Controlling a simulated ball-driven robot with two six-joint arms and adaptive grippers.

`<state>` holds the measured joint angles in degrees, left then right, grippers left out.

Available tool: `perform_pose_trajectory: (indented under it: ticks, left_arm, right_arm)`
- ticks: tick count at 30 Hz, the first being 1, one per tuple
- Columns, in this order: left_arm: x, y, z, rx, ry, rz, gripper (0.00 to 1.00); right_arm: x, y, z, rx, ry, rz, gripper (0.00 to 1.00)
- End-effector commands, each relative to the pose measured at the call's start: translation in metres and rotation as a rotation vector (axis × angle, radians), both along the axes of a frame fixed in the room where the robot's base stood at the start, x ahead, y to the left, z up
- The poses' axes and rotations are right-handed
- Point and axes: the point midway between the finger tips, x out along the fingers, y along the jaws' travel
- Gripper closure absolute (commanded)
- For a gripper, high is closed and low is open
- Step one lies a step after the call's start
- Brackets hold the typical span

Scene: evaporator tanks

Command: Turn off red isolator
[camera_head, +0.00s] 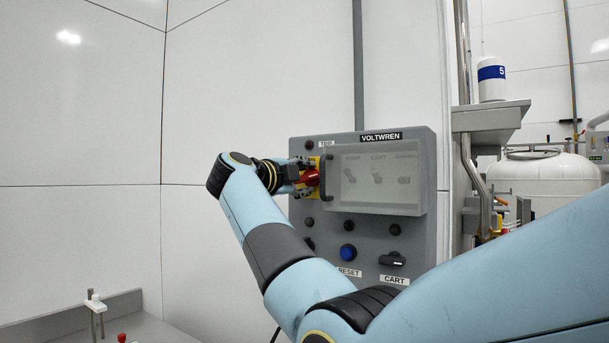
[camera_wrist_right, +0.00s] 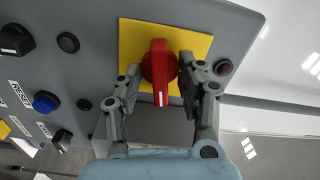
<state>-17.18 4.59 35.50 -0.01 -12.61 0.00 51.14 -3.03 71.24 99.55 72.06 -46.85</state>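The red isolator (camera_head: 310,178) is a rotary knob on a yellow plate, at the upper left of the grey VOLTWREN panel. In the right wrist view the red knob (camera_wrist_right: 160,66) has its handle running up and down the picture, with a white mark at its lower end. My right gripper (camera_head: 299,177) is at the knob. In the wrist view its fingers (camera_wrist_right: 160,76) are spread, one on each side of the handle. A gap shows on the left; the right finger is very close to the knob, and contact there is unclear. My left gripper is out of view.
The panel (camera_head: 437,190) has a clear-covered box with switches right of the isolator. Below are a blue RESET button (camera_head: 348,252) and a black CART knob (camera_head: 392,260). A dark red button (camera_wrist_right: 223,68) sits beside the yellow plate. A white tank (camera_head: 545,178) stands at right.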

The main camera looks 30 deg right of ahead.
Motion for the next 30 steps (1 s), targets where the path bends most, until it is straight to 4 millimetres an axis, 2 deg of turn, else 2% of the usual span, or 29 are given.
perform_pose_trajectory:
  ticks: [8,15,17,23,30]
  left_arm:
    - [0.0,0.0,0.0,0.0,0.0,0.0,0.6]
    - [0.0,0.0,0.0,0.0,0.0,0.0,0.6]
    - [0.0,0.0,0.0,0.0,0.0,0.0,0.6]
    - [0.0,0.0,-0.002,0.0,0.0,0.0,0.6]
    - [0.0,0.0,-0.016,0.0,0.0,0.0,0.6]
  right_arm:
    - [0.001,-0.001,-0.001,0.0,0.0,0.0,0.63]
    - [0.0,-0.001,0.0,0.0,0.0,0.0,0.94]
    - [0.0,-0.001,0.0,0.0,0.0,0.0,1.0]
    - [0.0,-0.001,-0.001,0.007,-0.018,0.0,1.0]
    - [0.0,-0.001,-0.002,0.085,-0.204,-0.001,1.0]
